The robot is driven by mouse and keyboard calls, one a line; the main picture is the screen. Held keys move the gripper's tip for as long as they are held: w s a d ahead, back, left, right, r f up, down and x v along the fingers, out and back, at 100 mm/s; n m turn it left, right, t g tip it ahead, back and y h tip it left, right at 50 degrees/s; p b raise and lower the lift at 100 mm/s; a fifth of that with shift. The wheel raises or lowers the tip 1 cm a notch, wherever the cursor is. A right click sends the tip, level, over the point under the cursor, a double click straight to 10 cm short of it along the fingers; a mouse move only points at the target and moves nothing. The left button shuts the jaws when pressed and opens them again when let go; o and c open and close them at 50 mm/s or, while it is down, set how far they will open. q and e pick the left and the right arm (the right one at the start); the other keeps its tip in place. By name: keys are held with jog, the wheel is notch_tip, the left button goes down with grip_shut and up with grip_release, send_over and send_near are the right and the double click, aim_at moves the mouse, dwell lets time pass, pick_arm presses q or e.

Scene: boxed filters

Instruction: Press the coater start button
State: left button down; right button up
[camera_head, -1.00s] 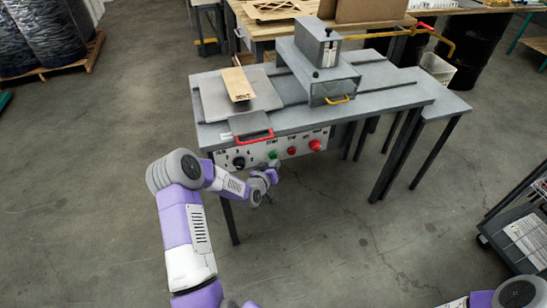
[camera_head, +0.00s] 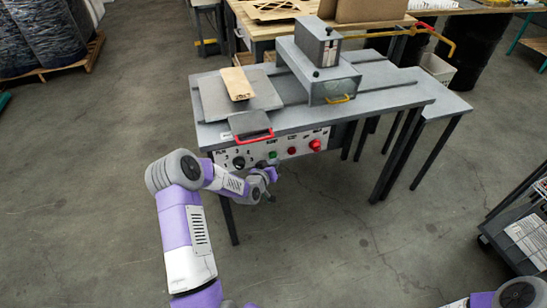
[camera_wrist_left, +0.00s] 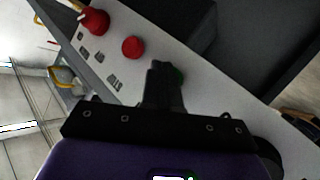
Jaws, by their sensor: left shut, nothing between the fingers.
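The coater's white control panel (camera_head: 262,151) is on the front of the grey machine table. A green button (camera_head: 273,155) sits on it, with a red button (camera_head: 291,150) and a larger red mushroom knob (camera_head: 315,145) to its right. My left gripper (camera_head: 272,174) is just in front of the panel, a little below the green button. In the left wrist view its shut, empty fingers (camera_wrist_left: 163,72) point at the panel and hide most of the green button (camera_wrist_left: 180,75). I cannot tell whether they touch it. The red button (camera_wrist_left: 133,46) shows clear beside the fingers. My right gripper is not in view.
A black dial (camera_head: 239,162) is at the panel's left end. A red handle (camera_head: 254,140) sticks out at the table edge above the panel. A board (camera_head: 237,84) lies on the coater's flat plate. The floor in front is clear; a dark cart (camera_head: 520,225) stands at the right.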

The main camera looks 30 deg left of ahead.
pick_arm(q)
jog(key=shift+w+a+b, duration=0.3)
jog(key=shift+a, duration=0.1)
dwell(0.6)
jog(key=shift+s+d, duration=0.65)
jog(key=shift+d, duration=0.05)
jog(key=shift+s+d, duration=0.8)
jog(key=shift+d, duration=0.2)
jog(key=shift+s+d, duration=0.8)
jog(key=shift+d, duration=0.15)
